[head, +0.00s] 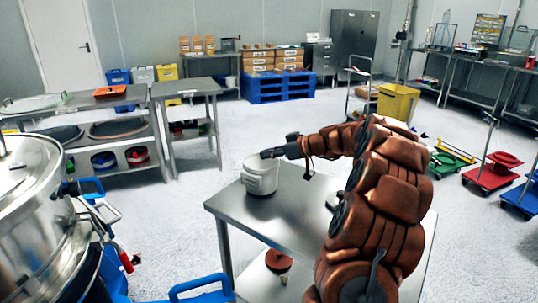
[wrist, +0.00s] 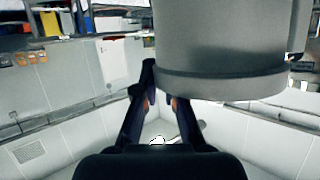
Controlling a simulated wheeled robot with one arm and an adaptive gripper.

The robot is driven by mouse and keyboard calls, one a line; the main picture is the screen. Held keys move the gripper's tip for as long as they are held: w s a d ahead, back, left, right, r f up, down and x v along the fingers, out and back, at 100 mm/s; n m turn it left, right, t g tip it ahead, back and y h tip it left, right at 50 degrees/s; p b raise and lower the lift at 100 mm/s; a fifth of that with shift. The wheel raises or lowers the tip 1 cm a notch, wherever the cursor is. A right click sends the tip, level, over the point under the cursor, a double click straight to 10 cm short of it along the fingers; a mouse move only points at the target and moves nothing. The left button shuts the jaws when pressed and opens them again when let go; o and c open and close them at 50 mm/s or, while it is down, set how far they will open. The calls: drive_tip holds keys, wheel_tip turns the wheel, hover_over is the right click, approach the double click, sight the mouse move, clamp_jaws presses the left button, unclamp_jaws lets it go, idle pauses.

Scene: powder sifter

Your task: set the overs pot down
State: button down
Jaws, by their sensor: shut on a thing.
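The overs pot (head: 261,178) is a white, round, upright bucket at the back left part of the steel table (head: 290,215) in the head view. Its base is at or very close to the tabletop; I cannot tell whether it touches. My gripper (head: 270,153) reaches in from the right and is shut on the pot near its rim. In the wrist view the pot (wrist: 222,50) fills the upper right as a grey wall with a thick rim band. My gripper's dark fingers (wrist: 161,92) reach to that rim; the exact contact is partly hidden.
A large steel sifter vessel (head: 35,215) stands at the left, with blue frames (head: 200,288) beside it. A brown-topped item (head: 278,262) is on the table's lower shelf. Coloured dollies (head: 490,175) stand at the right. The tabletop in front of the pot is clear.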

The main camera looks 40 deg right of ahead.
drive_tip(key=shift+f, duration=0.25)
drive_tip(key=shift+f+b, duration=0.15)
drive_tip(key=shift+b, duration=0.15)
drive_tip(key=c, duration=1.3)
unclamp_jaws()
drive_tip(key=shift+s+r+p, duration=0.1)
drive_tip(key=shift+r+p, duration=0.15)
drive_tip(key=shift+p, duration=0.1)
drive_tip(key=b+v, duration=0.1)
drive_tip(key=v, duration=1)
drive_tip(key=shift+s+d+r, duration=0.1)
drive_tip(key=shift+s+d, duration=0.05)
drive_tip(key=shift+s, duration=0.2)
